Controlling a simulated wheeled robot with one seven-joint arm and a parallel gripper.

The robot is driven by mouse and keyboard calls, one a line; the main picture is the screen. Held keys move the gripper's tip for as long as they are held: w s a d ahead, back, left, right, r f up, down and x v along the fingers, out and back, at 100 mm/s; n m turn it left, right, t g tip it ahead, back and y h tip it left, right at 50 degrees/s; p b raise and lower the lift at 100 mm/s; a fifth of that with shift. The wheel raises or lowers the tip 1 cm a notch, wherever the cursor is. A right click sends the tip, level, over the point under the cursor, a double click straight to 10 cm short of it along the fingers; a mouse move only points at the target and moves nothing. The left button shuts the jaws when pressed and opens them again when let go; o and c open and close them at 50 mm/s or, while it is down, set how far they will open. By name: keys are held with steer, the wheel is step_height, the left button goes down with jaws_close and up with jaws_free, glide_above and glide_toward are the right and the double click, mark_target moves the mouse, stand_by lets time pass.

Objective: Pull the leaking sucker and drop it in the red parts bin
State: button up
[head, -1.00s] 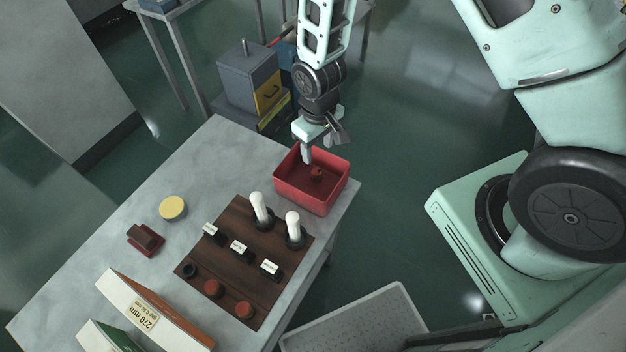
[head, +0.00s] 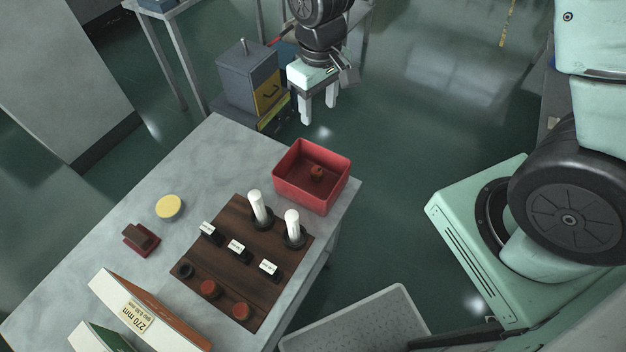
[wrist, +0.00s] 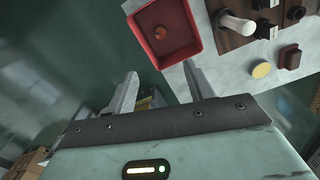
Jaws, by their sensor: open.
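The red parts bin (head: 289,190) stands at the far right corner of the grey table. A small reddish-brown sucker (head: 317,173) lies inside it on the floor of the bin. The bin also shows in the wrist view (wrist: 190,44), with the sucker (wrist: 160,33) in it. My gripper (head: 318,110) is open and empty, above and beyond the bin, past the table edge. Its two fingers show apart in the wrist view (wrist: 160,80). Two more reddish suckers (head: 210,289) and (head: 241,311) sit on the dark wooden board, beside a black one (head: 185,270).
The wooden board (head: 225,258) also carries two white posts (head: 257,207) and several labelled black blocks. A yellow disc (head: 170,207), a brown block on a red base (head: 141,238) and boxes (head: 150,310) stand to the left. A grey cabinet (head: 250,75) stands behind the table.

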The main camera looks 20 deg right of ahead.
steer(key=shift+r, duration=2.7)
steer(key=s+a+r+n, duration=0.1)
steer(key=s+a+r, duration=0.1)
steer(key=s, duration=0.8)
steer(key=s+a+r+n+b, duration=0.1)
steer(key=s+a, duration=0.3)
steer(key=s, duration=0.6)
steer(key=shift+a+r+n+y, duration=0.2)
steer(key=shift+r+n+y, duration=0.1)
steer(key=shift+r+n, duration=0.55)
steer(key=shift+w, duration=0.1)
